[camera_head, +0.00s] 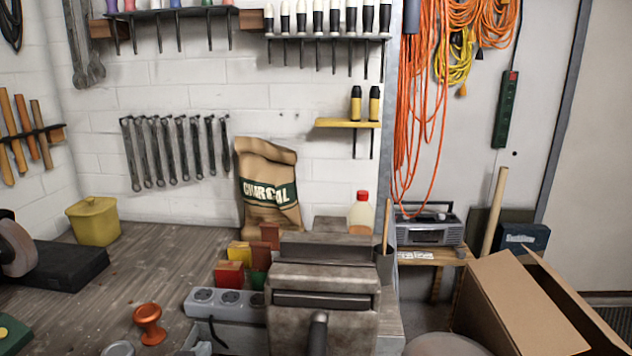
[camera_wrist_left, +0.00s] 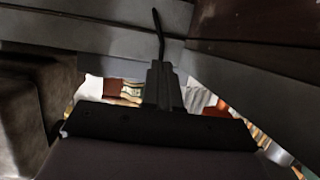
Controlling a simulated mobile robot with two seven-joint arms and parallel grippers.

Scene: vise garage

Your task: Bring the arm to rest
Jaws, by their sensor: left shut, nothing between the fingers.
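My left gripper (camera_wrist_left: 163,78) shows in the left wrist view as a dark shape with its fingers together and nothing between them. I cannot make it out in the head view. Grey metal or board surfaces (camera_wrist_left: 260,85) cross close above and beside it, and I cannot tell whether it touches them. A worn grey-brown block (camera_wrist_left: 25,105) stands at the left of that view. My right gripper is in neither view.
A large grey vise (camera_head: 322,283) stands at the bench's front. A charcoal bag (camera_head: 269,190) leans on the wall. An open cardboard box (camera_head: 515,305) is at right. The wooden bench (camera_head: 165,255) has bare room at left.

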